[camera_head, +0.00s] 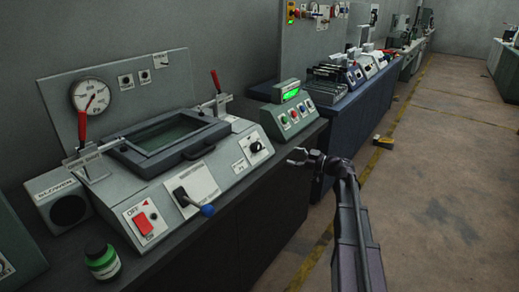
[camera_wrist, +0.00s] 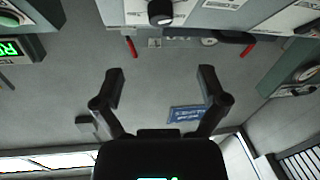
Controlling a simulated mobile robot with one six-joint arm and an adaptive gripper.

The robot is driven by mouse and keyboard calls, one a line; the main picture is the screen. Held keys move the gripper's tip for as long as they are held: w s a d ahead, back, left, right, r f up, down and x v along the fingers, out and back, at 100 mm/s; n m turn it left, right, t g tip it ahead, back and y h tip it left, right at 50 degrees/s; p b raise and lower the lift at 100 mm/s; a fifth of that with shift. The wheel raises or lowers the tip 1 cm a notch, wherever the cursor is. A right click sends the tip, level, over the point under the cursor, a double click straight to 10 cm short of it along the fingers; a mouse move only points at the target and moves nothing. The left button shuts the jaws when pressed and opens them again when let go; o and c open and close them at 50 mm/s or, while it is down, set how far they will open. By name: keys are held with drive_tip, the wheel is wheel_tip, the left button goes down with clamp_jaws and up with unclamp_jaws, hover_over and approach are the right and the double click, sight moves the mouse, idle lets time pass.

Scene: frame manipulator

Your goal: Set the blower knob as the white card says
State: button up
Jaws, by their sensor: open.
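A black round knob (camera_head: 256,147) sits on the sloped front panel of the grey machine (camera_head: 222,155), at its right end. It also shows at the top edge of the wrist view (camera_wrist: 160,12), partly cut off. Small white labels (camera_head: 240,165) are near it, too small to read. A larger white card (camera_head: 198,182) lies on the panel behind the blue-tipped lever; its text is not legible. A grey box marked BLOWER (camera_head: 48,190) stands at the machine's left. My gripper (camera_head: 299,157) is open and empty, to the right of the knob and apart from it.
A blue-tipped lever (camera_head: 207,210) sticks out from the panel, left of the knob. A control box with a green display (camera_head: 291,94) stands right of the machine. Open floor (camera_head: 430,200) lies at right.

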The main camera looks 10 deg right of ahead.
sight(260, 147)
drive_tip(key=x, duration=1.4)
drive_tip(key=shift+s, duration=0.1)
drive_tip(key=c, duration=1.1)
